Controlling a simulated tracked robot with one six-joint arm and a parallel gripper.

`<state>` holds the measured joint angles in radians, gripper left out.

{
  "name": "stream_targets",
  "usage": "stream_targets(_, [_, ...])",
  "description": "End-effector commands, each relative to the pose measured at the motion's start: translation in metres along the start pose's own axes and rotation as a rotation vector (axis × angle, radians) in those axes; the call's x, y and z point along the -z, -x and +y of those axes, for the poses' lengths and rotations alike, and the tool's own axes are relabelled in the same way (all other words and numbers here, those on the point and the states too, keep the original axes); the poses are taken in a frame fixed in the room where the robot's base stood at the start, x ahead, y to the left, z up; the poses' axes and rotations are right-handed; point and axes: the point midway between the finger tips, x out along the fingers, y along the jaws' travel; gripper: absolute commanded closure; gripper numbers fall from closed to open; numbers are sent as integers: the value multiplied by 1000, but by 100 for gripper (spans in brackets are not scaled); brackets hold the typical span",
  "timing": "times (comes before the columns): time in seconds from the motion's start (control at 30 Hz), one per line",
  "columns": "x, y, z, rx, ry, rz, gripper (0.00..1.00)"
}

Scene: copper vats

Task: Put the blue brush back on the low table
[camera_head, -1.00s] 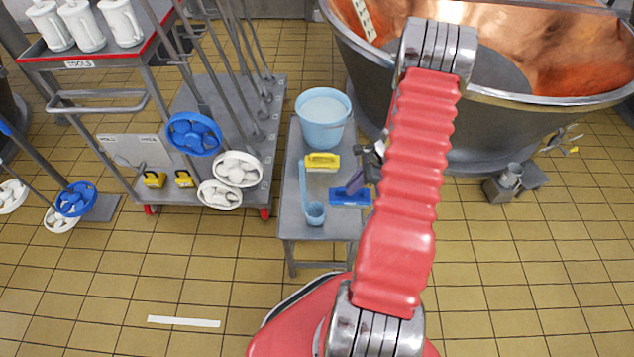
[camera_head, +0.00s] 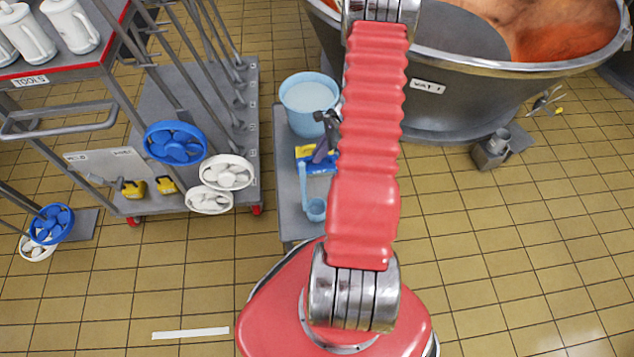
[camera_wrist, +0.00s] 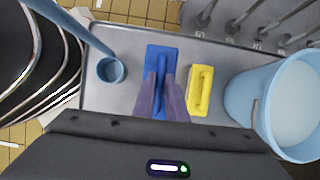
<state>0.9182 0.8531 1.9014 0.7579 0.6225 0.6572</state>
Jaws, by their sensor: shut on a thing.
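The blue brush (camera_wrist: 154,65) is in my gripper (camera_wrist: 161,92), whose purple fingers are shut on its handle. It hangs over or rests on the grey low table (camera_wrist: 138,37); I cannot tell whether it touches. In the head view the brush (camera_head: 319,167) overlaps the yellow brush (camera_head: 305,151), and my gripper (camera_head: 321,152) is partly hidden by my red arm. In the wrist view the yellow brush (camera_wrist: 201,88) lies flat, just right of the blue one, with a narrow gap between them in the picture.
A light-blue bucket (camera_wrist: 259,95) stands on the table beside the yellow brush. A blue ladle (camera_wrist: 110,70) stands at the other side. A copper vat (camera_head: 470,90) is right of the table, and a tool trolley (camera_head: 185,100) is left. The tiled floor in front is mostly clear.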

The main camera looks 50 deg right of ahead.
Motion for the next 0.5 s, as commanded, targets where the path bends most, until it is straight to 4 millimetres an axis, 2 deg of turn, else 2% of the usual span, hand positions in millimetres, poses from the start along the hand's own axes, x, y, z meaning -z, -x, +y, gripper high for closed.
stream_targets(0.27, [8,-1,1,6,-14,0,100])
stream_targets(0.5, [21,-29,2,5,-18,-1,100])
